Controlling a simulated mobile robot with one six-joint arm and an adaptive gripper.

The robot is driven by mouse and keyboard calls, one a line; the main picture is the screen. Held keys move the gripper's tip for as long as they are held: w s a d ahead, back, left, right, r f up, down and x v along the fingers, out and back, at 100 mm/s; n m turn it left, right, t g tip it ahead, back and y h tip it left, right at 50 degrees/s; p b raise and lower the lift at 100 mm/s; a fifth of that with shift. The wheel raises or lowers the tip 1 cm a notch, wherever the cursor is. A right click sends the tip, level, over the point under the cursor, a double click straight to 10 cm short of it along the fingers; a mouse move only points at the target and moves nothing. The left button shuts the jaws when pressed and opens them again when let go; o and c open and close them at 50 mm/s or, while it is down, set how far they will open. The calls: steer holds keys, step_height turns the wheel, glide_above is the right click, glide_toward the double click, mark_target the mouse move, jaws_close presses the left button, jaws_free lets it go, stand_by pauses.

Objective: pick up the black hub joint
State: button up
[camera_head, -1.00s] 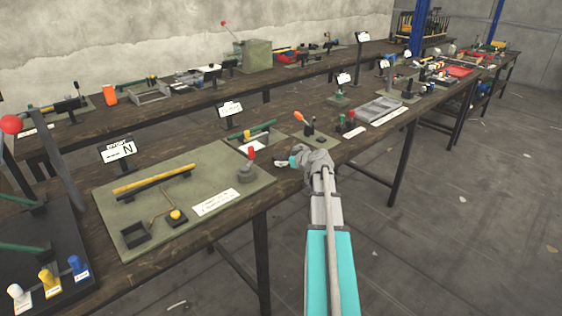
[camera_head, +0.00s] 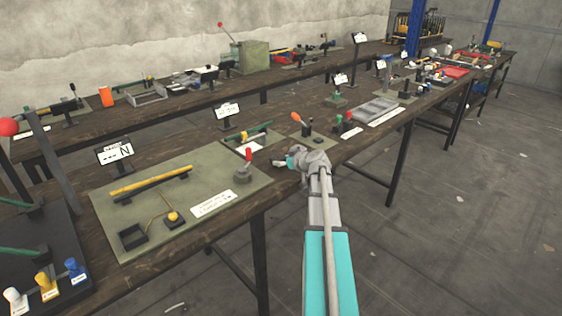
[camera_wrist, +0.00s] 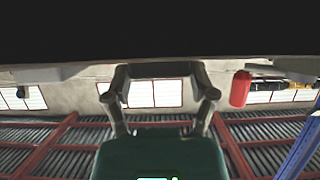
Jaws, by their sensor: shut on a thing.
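My gripper (camera_head: 280,163) is at the end of my arm, at the front edge of the near bench, just right of the green mat with the red-knobbed lever. It is seen small and partly from behind. Its jaws are shut on a small dark thing at the tip, which I take as the black hub joint; its shape is not clear. In the wrist view, my gripper (camera_wrist: 160,98) shows two dark linkages with a dark bar across between them, and a dark green body below. I cannot make out the hub joint clearly there.
The green mat (camera_head: 150,222) holds a yellow bar, a black box and a red-knobbed lever (camera_head: 246,165). A small stand with an orange handle (camera_head: 300,121) is just beyond my gripper. A grey tray (camera_head: 374,109) lies farther right.

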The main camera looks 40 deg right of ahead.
mark_target(282, 160)
steer(key=shift+r, duration=0.2)
step_height(282, 160, up, 3)
steer(key=p, duration=0.3)
steer(key=s+a+r+p, duration=0.1)
steer(key=s+r+p, duration=0.8)
steer(key=s, duration=0.5)
steer(key=shift+a+r+p, duration=0.3)
steer(key=shift+a+p, duration=0.05)
steer(key=shift+p, duration=0.15)
